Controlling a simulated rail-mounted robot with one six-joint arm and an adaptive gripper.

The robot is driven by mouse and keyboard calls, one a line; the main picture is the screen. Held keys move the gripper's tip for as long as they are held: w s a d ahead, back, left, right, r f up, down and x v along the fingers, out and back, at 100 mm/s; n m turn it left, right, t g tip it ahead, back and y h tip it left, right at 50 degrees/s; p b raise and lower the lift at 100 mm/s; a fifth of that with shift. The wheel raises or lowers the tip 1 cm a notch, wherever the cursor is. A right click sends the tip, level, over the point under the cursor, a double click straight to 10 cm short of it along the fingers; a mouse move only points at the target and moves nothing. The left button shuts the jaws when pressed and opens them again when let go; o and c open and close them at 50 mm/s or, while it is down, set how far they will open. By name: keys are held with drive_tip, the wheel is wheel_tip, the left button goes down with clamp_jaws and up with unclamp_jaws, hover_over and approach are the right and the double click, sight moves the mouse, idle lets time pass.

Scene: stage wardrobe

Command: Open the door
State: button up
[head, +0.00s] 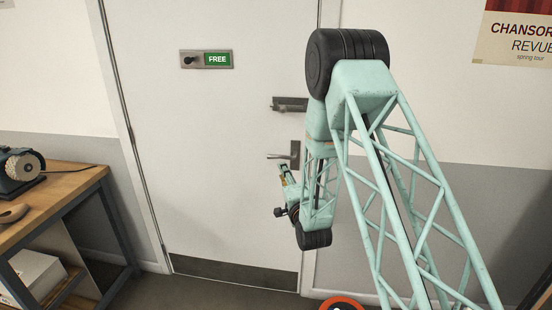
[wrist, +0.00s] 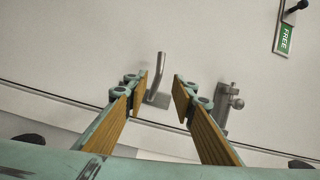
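The white door (head: 220,200) is shut in its frame. Its metal lever handle (head: 294,155) is at the right edge, with the lever pointing left. My gripper (head: 284,170) is just below the lever in the head view. In the wrist view, my gripper (wrist: 161,80) is open, with its two wood-lined fingers apart. The lever handle (wrist: 158,70) shows between the fingertips, beyond them or level with them; I cannot tell the depth. No contact is visible. A metal bolt (head: 290,104) sits above the lever; it also shows right of the fingers in the wrist view (wrist: 227,108).
A FREE indicator plate (head: 207,59) with a dark knob is high on the door. A wooden workbench (head: 70,190) with a machine (head: 20,168) stands at the left, near the hinge side. A poster (head: 515,35) hangs at the right. The floor before the door looks clear.

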sight(277, 158)
drive_tip(key=shift+b+x, duration=0.45)
drive_tip(key=shift+x, duration=6.45)
drive_tip(key=shift+f, duration=0.1)
clamp_jaws()
